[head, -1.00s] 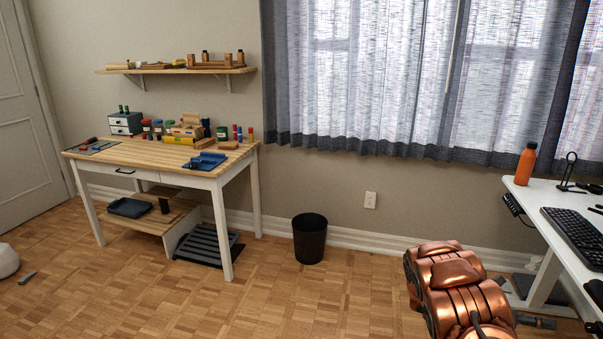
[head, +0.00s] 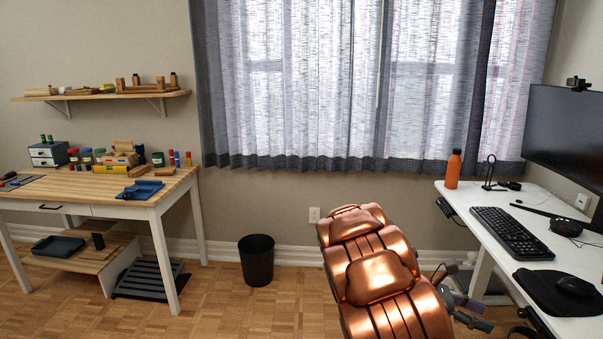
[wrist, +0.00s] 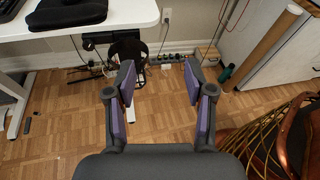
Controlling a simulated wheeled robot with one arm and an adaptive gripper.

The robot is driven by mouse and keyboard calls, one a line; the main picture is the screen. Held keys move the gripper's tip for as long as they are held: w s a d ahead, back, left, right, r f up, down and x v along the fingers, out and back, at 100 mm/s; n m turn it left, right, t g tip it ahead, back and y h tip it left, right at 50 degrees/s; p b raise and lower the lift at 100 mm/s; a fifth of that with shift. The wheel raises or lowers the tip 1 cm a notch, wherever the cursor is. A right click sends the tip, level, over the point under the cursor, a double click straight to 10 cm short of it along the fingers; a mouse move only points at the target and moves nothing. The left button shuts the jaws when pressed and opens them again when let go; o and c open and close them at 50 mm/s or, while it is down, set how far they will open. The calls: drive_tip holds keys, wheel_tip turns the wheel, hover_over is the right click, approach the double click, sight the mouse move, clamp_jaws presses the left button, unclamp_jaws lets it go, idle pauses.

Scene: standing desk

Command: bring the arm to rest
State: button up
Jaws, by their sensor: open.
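My gripper (wrist: 160,82) is open and empty in the wrist view, its two dark fingers with purple pads spread apart above the wooden floor. In the head view my copper-coloured arm rises at the lower middle right. Part of my gripper (head: 466,305) shows behind the arm there, beside the white desk (head: 560,260); its fingers are partly hidden. The desk's front edge also shows at the top left of the wrist view (wrist: 125,14). Nothing is between the fingers.
An orange bottle (head: 453,169), a keyboard (head: 511,233), a mouse (head: 574,286) and a monitor (head: 570,140) are on the desk. A black bin (head: 257,262) stands by the wall. A wooden workbench (head: 100,187) is at left. A wicker item (wrist: 275,140) is close at right in the wrist view.

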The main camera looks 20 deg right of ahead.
drive_tip(key=s+a+m+t+y, duration=0.2)
drive_tip(key=s+a+m+y, duration=0.2)
drive_tip(key=a, duration=1)
drive_tip(key=s+a+r+m+t+y, duration=0.1)
drive_tip(key=s+a+m+t+y, duration=0.2)
drive_tip(key=a, duration=1.1)
drive_tip(key=s+a+m+t+y, duration=0.2)
drive_tip(key=s+a+m+y, duration=0.2)
drive_tip(key=a, duration=0.9)
wheel_tip(320, 180, up, 15)
drive_tip(key=t+p, duration=0.1)
drive_tip(key=p, duration=1.2)
drive_tip(key=shift+w+a+p, duration=0.35)
drive_tip(key=shift+w+p, duration=0.05)
drive_tip(key=shift+c, duration=1.2)
drive_tip(key=shift+d, duration=0.1)
